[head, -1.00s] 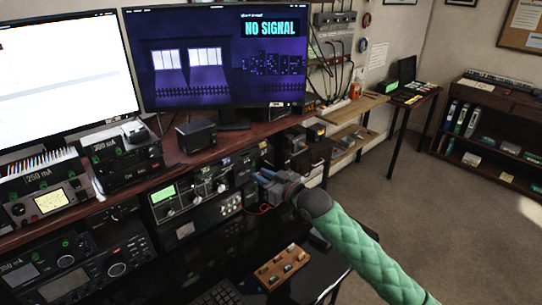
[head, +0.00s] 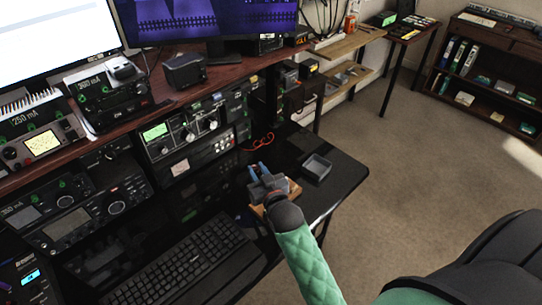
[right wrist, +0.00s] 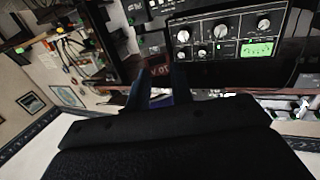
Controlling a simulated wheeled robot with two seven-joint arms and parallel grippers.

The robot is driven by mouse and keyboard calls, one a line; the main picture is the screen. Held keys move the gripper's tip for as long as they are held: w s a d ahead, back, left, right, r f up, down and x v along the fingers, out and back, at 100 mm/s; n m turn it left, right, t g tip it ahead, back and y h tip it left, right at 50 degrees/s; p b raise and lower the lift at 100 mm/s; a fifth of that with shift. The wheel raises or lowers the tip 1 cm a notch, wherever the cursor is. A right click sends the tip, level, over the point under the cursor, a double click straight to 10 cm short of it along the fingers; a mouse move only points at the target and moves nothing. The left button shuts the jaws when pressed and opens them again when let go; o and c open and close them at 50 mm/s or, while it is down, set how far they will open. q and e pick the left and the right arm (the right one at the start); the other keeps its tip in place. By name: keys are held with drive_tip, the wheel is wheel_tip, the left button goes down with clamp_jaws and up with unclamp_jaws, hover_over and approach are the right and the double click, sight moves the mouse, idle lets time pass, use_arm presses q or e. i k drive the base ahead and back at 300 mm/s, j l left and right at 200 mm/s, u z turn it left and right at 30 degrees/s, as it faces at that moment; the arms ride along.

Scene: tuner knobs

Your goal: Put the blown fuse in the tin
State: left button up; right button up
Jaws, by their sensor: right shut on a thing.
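My right gripper (head: 259,169) is over the black desk, in front of and partly covering a small wooden block (head: 290,193). Its two blue fingers point away from me toward the rack. In the right wrist view the fingers (right wrist: 160,88) stand close together. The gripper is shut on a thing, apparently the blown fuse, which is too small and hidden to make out. The tin, a small grey open tray (head: 317,166), stands on the desk to the right of the gripper and apart from it. Its visible inside looks empty. My left gripper is not in view.
A black keyboard (head: 185,262) lies left of my right arm. Radio units (head: 190,130) stand behind the desk, with a red cable (head: 259,142) near them. A black chair (head: 480,262) is at the lower right. The desk around the tin is mostly clear.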

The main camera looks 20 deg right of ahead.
sight(321, 171)
drive_tip(key=z, duration=1.15)
